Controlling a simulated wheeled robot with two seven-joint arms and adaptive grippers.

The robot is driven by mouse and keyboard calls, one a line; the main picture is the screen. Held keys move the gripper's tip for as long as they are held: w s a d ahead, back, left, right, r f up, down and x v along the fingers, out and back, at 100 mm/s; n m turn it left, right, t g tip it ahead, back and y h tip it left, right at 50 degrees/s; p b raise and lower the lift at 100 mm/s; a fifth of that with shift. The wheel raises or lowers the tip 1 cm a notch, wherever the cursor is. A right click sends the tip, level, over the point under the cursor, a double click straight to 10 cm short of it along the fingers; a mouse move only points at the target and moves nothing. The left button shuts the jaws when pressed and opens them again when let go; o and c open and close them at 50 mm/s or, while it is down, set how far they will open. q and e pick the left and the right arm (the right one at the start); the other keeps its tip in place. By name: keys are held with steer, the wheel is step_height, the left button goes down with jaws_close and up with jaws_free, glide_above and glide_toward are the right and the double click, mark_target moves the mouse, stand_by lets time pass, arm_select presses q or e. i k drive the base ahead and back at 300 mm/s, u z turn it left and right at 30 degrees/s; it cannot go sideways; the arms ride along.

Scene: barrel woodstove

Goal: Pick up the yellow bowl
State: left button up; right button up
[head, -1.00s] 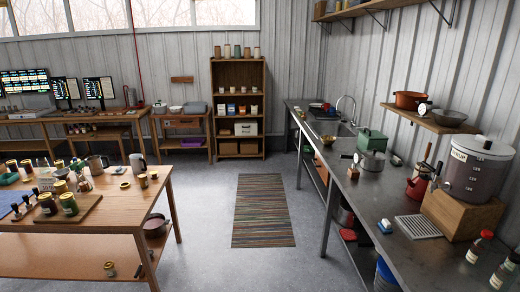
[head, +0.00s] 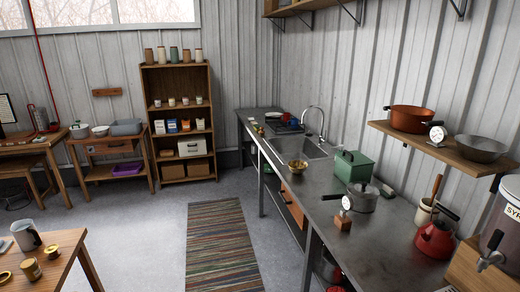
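A small yellow, brass-looking bowl (head: 298,166) stands upright on the steel counter (head: 335,238), near its left edge and just in front of the sink. Its outside looks patterned, and its inside is too small to make out. Neither of my grippers shows in the head view.
A sink (head: 304,146) with a tap lies behind the bowl. A green box (head: 353,166), a grey saucepan (head: 362,198) and a red kettle (head: 436,239) stand to the right. A striped rug (head: 222,245) lies on open floor left of the counter. A wooden table (head: 45,266) stands front left.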

mark_target(297, 167)
steer(key=z, duration=0.15)
steer(key=i, duration=2)
steer(key=z, duration=0.1)
